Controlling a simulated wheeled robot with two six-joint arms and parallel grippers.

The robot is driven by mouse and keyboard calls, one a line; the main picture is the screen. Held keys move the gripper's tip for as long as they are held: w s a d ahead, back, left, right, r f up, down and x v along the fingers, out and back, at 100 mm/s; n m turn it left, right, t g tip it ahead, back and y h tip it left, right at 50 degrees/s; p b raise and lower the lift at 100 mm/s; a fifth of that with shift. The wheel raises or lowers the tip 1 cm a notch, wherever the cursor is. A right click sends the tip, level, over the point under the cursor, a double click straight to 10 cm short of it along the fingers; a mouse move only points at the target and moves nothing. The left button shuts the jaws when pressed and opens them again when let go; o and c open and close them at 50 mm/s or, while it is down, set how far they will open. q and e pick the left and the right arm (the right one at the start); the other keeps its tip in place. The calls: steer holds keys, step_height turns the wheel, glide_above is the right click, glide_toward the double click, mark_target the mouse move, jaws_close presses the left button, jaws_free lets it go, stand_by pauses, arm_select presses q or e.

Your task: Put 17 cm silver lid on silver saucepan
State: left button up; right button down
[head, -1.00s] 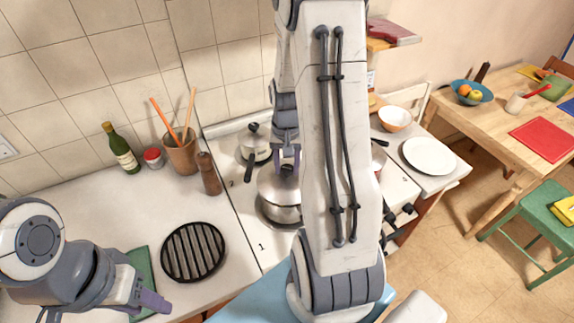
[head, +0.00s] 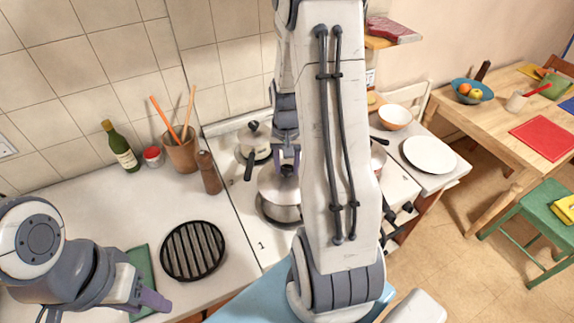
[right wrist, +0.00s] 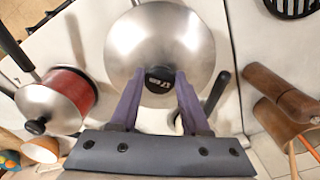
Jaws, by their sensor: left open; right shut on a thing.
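The silver lid (head: 272,188) is held by its black knob, marked 17, in my right gripper (head: 287,158). In the right wrist view the lid (right wrist: 150,40) is a shiny round disc, with the gripper fingers (right wrist: 158,82) closed around the knob. The silver saucepan (head: 281,215) is on the stove directly below the lid in the head view. The lid covers most of its top, and I cannot tell whether they touch. In the right wrist view the lid hides the saucepan body. My left gripper (head: 150,300) is open and empty above the counter at lower left.
A lidded pan (head: 256,147) stands behind on the stove. A red pot (right wrist: 65,95) with a silver lid stands on the other side. A pepper mill (head: 209,174), a utensil pot (head: 181,152) and a black grill trivet (head: 193,250) are left of the stove. My right arm blocks part of the stove.

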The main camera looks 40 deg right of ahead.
steer(key=shift+f, duration=0.2)
stand_by(0.5)
jaws_free()
stand_by(0.4)
steer(key=shift+r, duration=0.15)
steer(key=shift+r+p, duration=3.05)
steer(key=shift+r, duration=0.35)
steer(key=shift+a, duration=0.1)
